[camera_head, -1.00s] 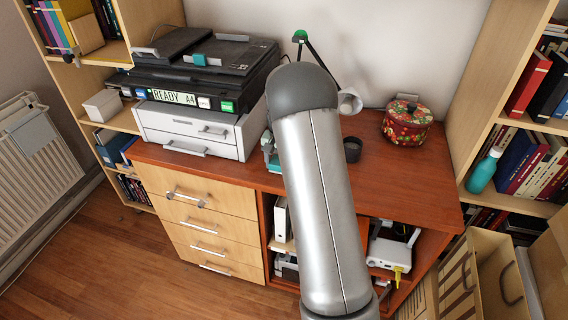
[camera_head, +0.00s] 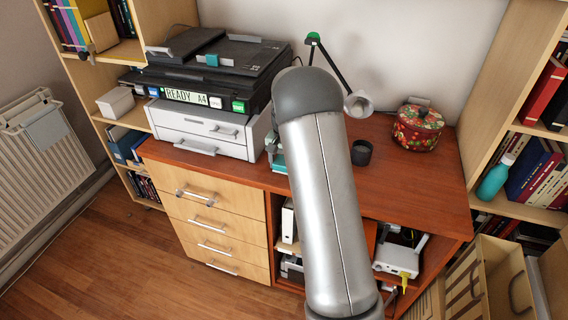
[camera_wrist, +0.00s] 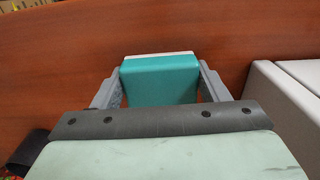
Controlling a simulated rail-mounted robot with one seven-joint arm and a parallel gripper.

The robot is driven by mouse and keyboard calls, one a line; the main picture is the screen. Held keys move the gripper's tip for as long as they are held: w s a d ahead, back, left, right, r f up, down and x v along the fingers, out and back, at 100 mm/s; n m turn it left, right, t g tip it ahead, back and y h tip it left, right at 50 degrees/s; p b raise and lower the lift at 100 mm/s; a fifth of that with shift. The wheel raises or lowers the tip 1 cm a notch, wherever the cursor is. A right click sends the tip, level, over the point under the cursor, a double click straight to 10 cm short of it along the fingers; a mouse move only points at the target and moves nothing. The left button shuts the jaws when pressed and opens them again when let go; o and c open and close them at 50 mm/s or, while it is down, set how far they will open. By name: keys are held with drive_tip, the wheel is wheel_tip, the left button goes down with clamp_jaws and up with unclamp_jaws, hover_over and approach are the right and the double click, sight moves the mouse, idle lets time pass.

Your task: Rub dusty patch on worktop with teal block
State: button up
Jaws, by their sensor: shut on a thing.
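In the wrist view the teal block (camera_wrist: 160,80), with a pale strip along its far edge, sits between the two grey fingers of my gripper (camera_wrist: 161,74). My gripper is shut on it. The red-brown worktop (camera_wrist: 60,45) spreads beneath and beyond; whether the block touches it I cannot tell. In the head view the worktop (camera_head: 410,185) shows to both sides of my arm, which covers its middle. A small teal and grey shape (camera_head: 277,158) shows just left of my arm, partly hidden. I cannot make out a dusty patch in either view.
A white drawer unit (camera_head: 205,130) under a black printer (camera_head: 215,65) stands left of my arm. A dark cup (camera_head: 361,152), a lamp (camera_head: 358,104) and a red flowered pot (camera_head: 418,127) stand to the right. The worktop's right front is clear.

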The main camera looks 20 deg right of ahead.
drive_tip(key=shift+s+d+f, duration=0.1)
drive_tip(key=shift+s+d, duration=0.15)
drive_tip(key=shift+d, duration=0.05)
drive_tip(key=shift+s, duration=0.1)
drive_tip(key=shift+s+d, duration=0.35)
drive_tip(key=shift+d, duration=0.15)
drive_tip(key=shift+s+d, duration=0.4)
drive_tip(key=shift+w+r+p, duration=0.1)
drive_tip(key=shift+r+p, duration=1.6)
drive_tip(key=shift+r, duration=1.45)
